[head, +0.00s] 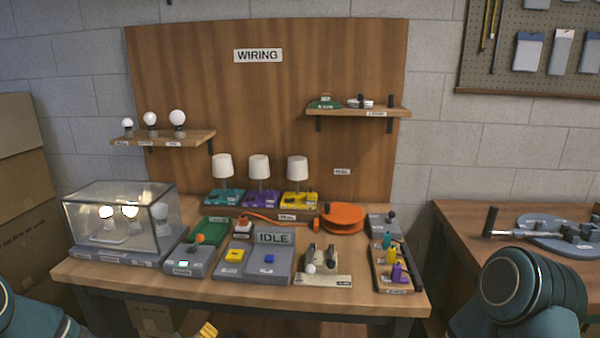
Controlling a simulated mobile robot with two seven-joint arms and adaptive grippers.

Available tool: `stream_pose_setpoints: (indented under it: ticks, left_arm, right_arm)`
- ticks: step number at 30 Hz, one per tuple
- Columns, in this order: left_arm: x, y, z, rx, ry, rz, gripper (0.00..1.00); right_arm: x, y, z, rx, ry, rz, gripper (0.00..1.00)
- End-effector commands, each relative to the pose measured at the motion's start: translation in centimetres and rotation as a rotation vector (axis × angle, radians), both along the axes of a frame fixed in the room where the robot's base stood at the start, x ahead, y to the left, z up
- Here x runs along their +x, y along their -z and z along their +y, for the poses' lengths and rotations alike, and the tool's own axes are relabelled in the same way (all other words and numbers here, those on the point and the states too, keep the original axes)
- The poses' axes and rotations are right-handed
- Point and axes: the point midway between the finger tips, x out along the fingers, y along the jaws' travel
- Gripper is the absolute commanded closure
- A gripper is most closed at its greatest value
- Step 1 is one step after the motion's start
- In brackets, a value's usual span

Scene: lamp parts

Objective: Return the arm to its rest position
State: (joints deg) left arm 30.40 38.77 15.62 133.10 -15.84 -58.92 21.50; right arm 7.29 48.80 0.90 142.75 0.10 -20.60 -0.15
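Teal and dark parts of my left arm (25,312) show at the bottom left corner. A large teal joint of my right arm (525,290) shows at the bottom right, in front of the side table. Neither gripper is in the picture, so whether they are open or shut is hidden. The workbench (150,275) stands ahead of both arms. Both visible arm parts are low, at the near edge of the view, and no arm part shows over the bench top.
Three lamps with white shades (259,167) stand at the back of the bench. A glass case (122,215) is at left, a grey panel marked IDLE (275,240) mid-bench, an orange reel (342,217) behind. A side table (460,225) stands right. A yellow item (208,330) shows below the bench.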

Motion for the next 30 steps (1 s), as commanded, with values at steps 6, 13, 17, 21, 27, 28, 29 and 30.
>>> stream_pose_setpoints:
  ticks: [6, 13, 17, 21, 27, 28, 29, 30]
  left_arm:
    - [-8.0, 9.3, -8.0, 0.126, 0.282, 0.425, 1.0]
    - [-17.9, 14.6, -12.0, 0.233, 0.558, 0.777, 1.0]
    - [-20.9, 15.4, -12.6, 0.257, 0.634, 0.87, 1.0]
    - [-21.7, 15.6, -12.7, 0.264, 0.657, 0.897, 1.0]
    - [-21.6, 15.6, -12.7, 0.263, 0.654, 0.895, 1.0]
    - [-21.6, 15.6, -12.7, 0.263, 0.654, 0.895, 1.0]
    - [-21.6, 15.6, -12.7, 0.262, 0.653, 0.895, 1.0]
    - [-21.6, 15.6, -12.7, 0.262, 0.653, 0.895, 1.0]
  right_arm:
    - [-0.1, 0.0, 0.0, 0.0, -0.001, 0.002, 0.53]
    - [-0.1, 0.0, 0.0, 0.0, 0.0, 0.001, 0.53]
    - [-0.1, 0.0, 0.0, 0.0, -0.001, 0.002, 0.53]
    - [-0.1, 0.0, 0.0, 0.0, -0.001, 0.002, 0.53]
    - [-0.1, 0.0, 0.0, 0.0, -0.001, 0.002, 0.53]
    - [-0.1, 0.0, 0.0, 0.0, -0.001, 0.002, 0.53]
    - [-0.1, 0.0, 0.0, 0.0, -0.001, 0.002, 0.53]
    - [-0.1, 0.0, 0.0, 0.0, -0.001, 0.002, 0.53]
